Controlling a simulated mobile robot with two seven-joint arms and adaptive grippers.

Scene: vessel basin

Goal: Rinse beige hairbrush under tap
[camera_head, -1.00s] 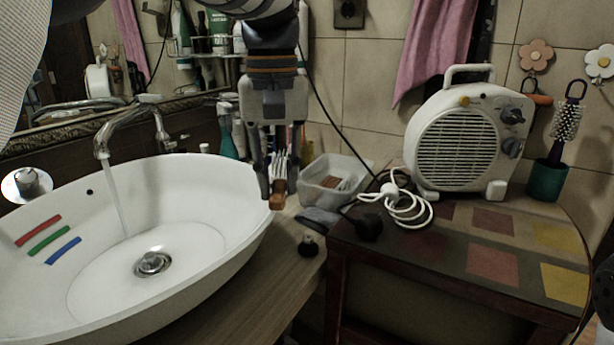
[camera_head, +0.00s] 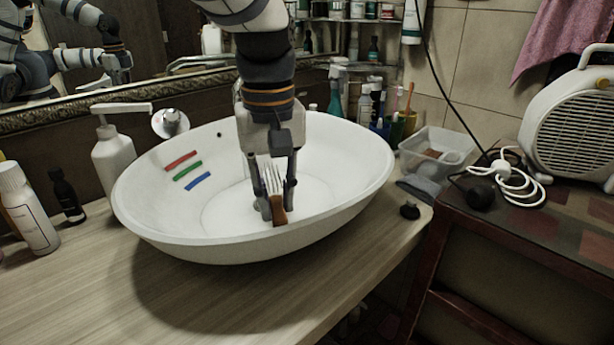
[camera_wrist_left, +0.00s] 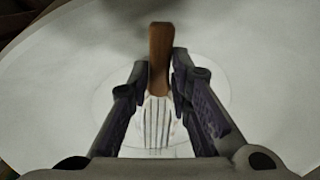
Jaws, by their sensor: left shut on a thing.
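My left gripper (camera_head: 275,203) is shut on the hairbrush (camera_head: 279,215), holding it over the white basin (camera_head: 340,150). The brush has a brown wooden end and a pale part with white lines like bristles. In the left wrist view, the brown end (camera_wrist_left: 160,52) sticks out beyond the fingertips and the pale part (camera_wrist_left: 157,125) lies between the fingers. My left arm covers the middle of the basin and hides the tap and any water stream. My right gripper is not in view.
A white pump bottle (camera_head: 113,150) and another white bottle (camera_head: 28,208) stand left of the basin. A clear tray (camera_head: 437,150), a white heater (camera_head: 575,125) and a coiled white cable (camera_head: 515,185) are at the right. The counter front (camera_head: 130,290) is clear.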

